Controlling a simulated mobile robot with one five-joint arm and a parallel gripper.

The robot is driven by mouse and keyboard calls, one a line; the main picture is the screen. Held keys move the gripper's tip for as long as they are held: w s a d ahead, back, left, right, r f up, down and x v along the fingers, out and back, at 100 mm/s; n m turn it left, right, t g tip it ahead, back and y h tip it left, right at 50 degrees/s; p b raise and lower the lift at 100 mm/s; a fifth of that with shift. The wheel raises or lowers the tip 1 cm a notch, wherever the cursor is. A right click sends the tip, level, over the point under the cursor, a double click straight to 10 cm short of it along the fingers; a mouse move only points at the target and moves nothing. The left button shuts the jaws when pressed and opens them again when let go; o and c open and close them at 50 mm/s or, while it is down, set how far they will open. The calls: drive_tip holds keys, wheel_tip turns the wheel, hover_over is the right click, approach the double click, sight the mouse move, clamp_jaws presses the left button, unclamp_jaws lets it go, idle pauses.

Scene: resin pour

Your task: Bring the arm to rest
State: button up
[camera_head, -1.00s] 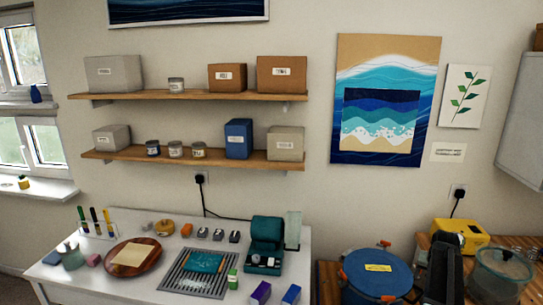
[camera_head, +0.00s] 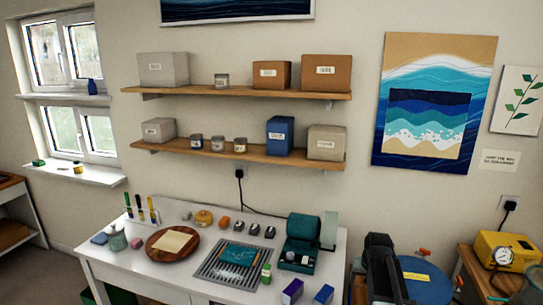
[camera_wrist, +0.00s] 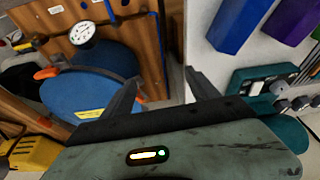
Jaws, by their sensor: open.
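My gripper (camera_wrist: 160,92) is open in the wrist view, its two dark fingers apart with nothing between them. In that view it is over the gap between the white table side and a wooden bench. The blue round lid (camera_wrist: 72,98) with a yellow label is left of the fingers. My dark arm stands upright at the lower right of the head view, in front of the blue pot (camera_head: 428,278) and hiding part of it. The fingertips cannot be made out in the head view.
The white table (camera_head: 140,268) holds a round wooden board (camera_head: 155,250), a grey grid tray (camera_head: 212,270), a teal device (camera_head: 302,240) and small boxes. A yellow box (camera_head: 505,245) and a gauge (camera_head: 503,257) are at right. Two wall shelves (camera_head: 235,92) hang above.

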drive_tip(key=s+a+f+n+g, duration=0.1)
drive_tip(key=s+a, duration=0.2)
drive_tip(key=a, duration=0.4)
drive_tip(key=s+a+n, duration=0.1)
drive_tip(key=s+a, duration=0.3)
drive_tip(key=a, duration=0.3)
drive_tip(key=s+a+g+y, duration=0.1)
drive_tip(key=s+a, duration=0.3)
drive_tip(key=s, duration=0.5)
drive_tip(key=shift+s+f+n+g, duration=0.3)
drive_tip(key=shift+s+g, duration=0.05)
drive_tip(key=shift+g, duration=0.45)
